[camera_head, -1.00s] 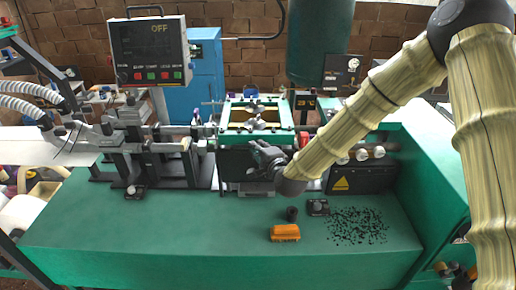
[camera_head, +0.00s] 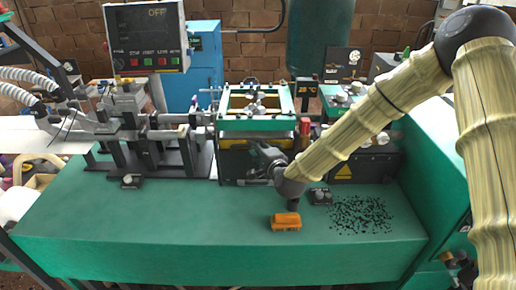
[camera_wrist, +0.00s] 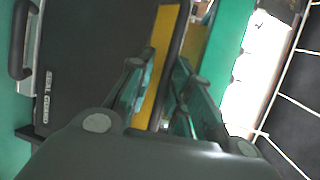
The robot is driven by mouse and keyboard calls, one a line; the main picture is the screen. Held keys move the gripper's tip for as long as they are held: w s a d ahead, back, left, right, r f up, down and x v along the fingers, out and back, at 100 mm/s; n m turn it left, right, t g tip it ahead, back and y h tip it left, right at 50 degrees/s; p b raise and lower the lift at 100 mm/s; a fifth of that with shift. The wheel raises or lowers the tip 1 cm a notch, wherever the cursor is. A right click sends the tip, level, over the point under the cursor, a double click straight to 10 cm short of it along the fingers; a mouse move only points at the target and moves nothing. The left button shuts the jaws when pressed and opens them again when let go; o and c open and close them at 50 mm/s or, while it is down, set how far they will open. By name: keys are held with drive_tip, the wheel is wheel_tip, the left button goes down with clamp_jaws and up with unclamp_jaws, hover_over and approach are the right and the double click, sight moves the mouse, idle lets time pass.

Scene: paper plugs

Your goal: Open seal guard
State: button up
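The seal guard is a dark flat panel (camera_wrist: 95,60), seen sideways in the wrist view, with its name label at lower left and a dark bar handle (camera_wrist: 22,40) at upper left. In the head view, the guard (camera_head: 233,166) is below the green frame, with a yellow strip showing above it. My gripper (camera_wrist: 160,65) is at the panel's edge beside the yellow strip (camera_wrist: 165,45). Its two fingers stand apart, with the dark edge and yellow showing in the gap. The handle is not between them. In the head view, my gripper (camera_head: 258,158) partly hides the guard's right side.
An orange block (camera_head: 286,222) and a small dark switch box (camera_head: 320,196) lie on the green bench (camera_head: 150,235). Black bits (camera_head: 361,214) are scattered at right. A control panel reading OFF (camera_head: 146,38) hangs at upper left. The front left bench is clear.

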drive_tip(key=v, duration=1.2)
idle(0.6)
